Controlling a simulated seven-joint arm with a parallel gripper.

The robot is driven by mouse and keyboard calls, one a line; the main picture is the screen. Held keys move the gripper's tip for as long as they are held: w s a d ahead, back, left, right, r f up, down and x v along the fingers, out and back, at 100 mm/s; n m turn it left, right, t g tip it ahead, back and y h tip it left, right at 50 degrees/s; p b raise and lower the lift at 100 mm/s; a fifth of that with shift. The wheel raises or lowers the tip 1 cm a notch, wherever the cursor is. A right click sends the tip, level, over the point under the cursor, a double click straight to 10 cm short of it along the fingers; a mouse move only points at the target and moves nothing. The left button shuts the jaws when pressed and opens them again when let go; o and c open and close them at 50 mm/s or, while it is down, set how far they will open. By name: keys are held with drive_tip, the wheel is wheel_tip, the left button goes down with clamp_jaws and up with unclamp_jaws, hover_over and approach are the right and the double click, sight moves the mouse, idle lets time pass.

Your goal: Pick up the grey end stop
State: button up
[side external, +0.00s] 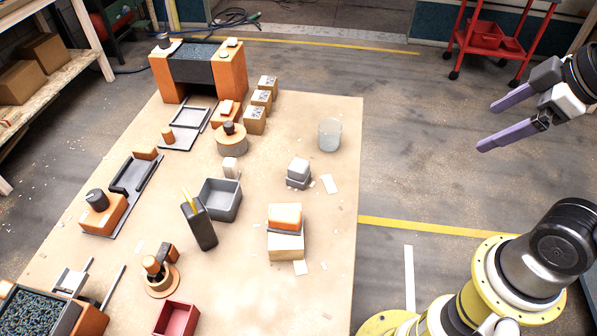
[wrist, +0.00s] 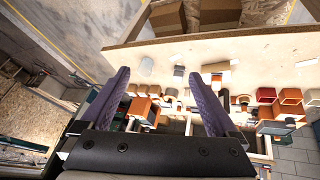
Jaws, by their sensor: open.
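A small grey stepped block (side external: 298,174) stands on the right half of the table in the side external view. It looks like the grey end stop, but a smaller pale grey block (side external: 230,168) stands behind the grey bin, so I cannot tell for certain which is meant. My gripper (side external: 487,128) is open and empty, high up to the right of the table and well apart from both blocks. Its two purple fingers also show spread in the wrist view (wrist: 158,76), where the grey blocks are too small to tell apart.
Near the stepped block are a translucent cup (side external: 330,134) and an orange-topped wooden block (side external: 286,232). To its left are a grey open bin (side external: 220,199) and a dark upright holder (side external: 199,225). An orange-sided arch (side external: 232,73) stands at the back. The table's right strip is mostly clear.

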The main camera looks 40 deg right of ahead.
drive_tip(key=w+r+n, duration=0.4)
drive_tip(key=w+n, duration=0.1)
drive_tip(key=n+g, duration=0.6)
drive_tip(key=n, duration=0.8)
hover_over(298, 164)
wheel_tip(298, 164, down, 18)
wheel_tip(298, 164, down, 7)
drive_tip(key=shift+s+a+f, duration=0.1)
drive_tip(key=shift+s, duration=0.05)
drive_tip(key=shift+f, duration=3.05)
drive_tip(key=c, duration=1.5)
